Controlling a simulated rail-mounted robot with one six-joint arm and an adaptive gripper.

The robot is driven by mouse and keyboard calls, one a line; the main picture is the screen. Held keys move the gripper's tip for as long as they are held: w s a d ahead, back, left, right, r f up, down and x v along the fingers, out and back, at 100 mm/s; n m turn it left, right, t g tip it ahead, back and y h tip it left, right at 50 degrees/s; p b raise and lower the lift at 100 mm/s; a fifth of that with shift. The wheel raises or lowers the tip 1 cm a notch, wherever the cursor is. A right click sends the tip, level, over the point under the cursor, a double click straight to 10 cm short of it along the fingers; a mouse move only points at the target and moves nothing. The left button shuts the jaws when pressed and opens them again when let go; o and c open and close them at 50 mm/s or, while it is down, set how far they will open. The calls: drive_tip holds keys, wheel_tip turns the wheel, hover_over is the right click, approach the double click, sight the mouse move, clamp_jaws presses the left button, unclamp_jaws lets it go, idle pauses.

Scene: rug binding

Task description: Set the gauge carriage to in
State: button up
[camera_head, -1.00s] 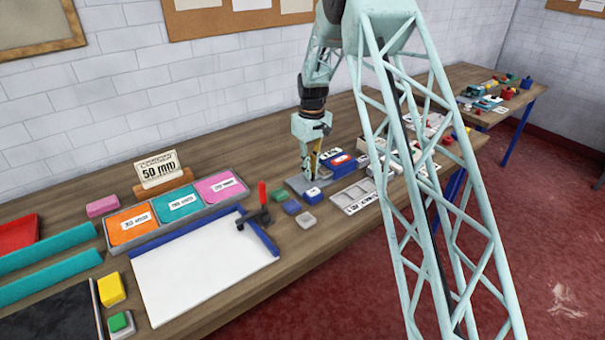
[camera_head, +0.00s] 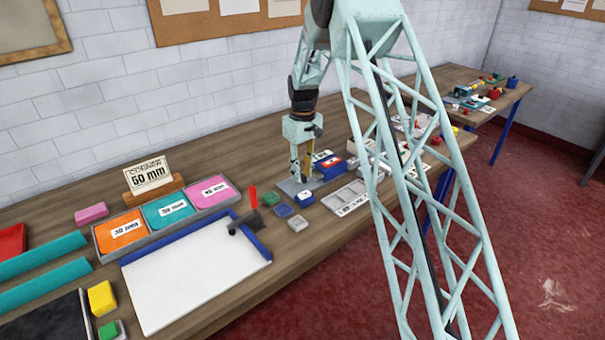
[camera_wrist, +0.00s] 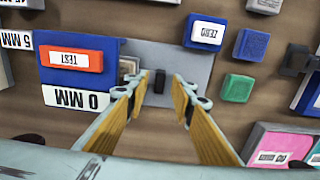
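The gauge shows in the wrist view as a grey plate (camera_wrist: 185,65) with a large blue block (camera_wrist: 107,47) on its left. The block carries a red TEST button (camera_wrist: 69,58) and a white "0 MM" label (camera_wrist: 77,98). A small black upright piece (camera_wrist: 159,80), perhaps the carriage's knob, stands on the plate right of the block. My gripper (camera_wrist: 156,91) is open, with its yellow-padded fingers on either side of the black piece; I cannot tell whether they touch it. In the head view my gripper (camera_head: 299,177) points down over the grey plate (camera_head: 290,187).
A blue ZERO button (camera_wrist: 207,32) sits at the plate's right edge. Green (camera_wrist: 237,88) and dark blue (camera_wrist: 251,45) blocks lie beyond it. A "5 MM" label (camera_wrist: 15,40) is at the left. A red-handled tool (camera_head: 251,205) and a white board (camera_head: 195,275) lie left of the gauge.

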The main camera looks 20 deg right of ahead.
wheel_tip(320, 180, up, 12)
idle(0.7)
drive_tip(key=shift+f, duration=0.1)
drive_tip(key=shift+s+a, duration=0.1)
drive_tip(key=c, duration=0.7)
drive_tip(key=shift+s+a+n+p, duration=0.1)
drive_tip(key=shift+n+p, duration=0.3)
drive_tip(key=shift+n, duration=0.1)
clamp_jaws()
drive_tip(key=s+a+f+n+t+h+p, duration=0.1)
drive_tip(key=s+a+n+h+p, duration=0.3)
drive_tip(key=a+n+p, duration=0.5)
drive_tip(key=shift+a+f+n+t+p, duration=0.35)
drive_tip(key=shift+n+p, duration=0.5)
drive_tip(key=shift+n, duration=3.25)
drive_tip(key=shift+f, duration=0.1)
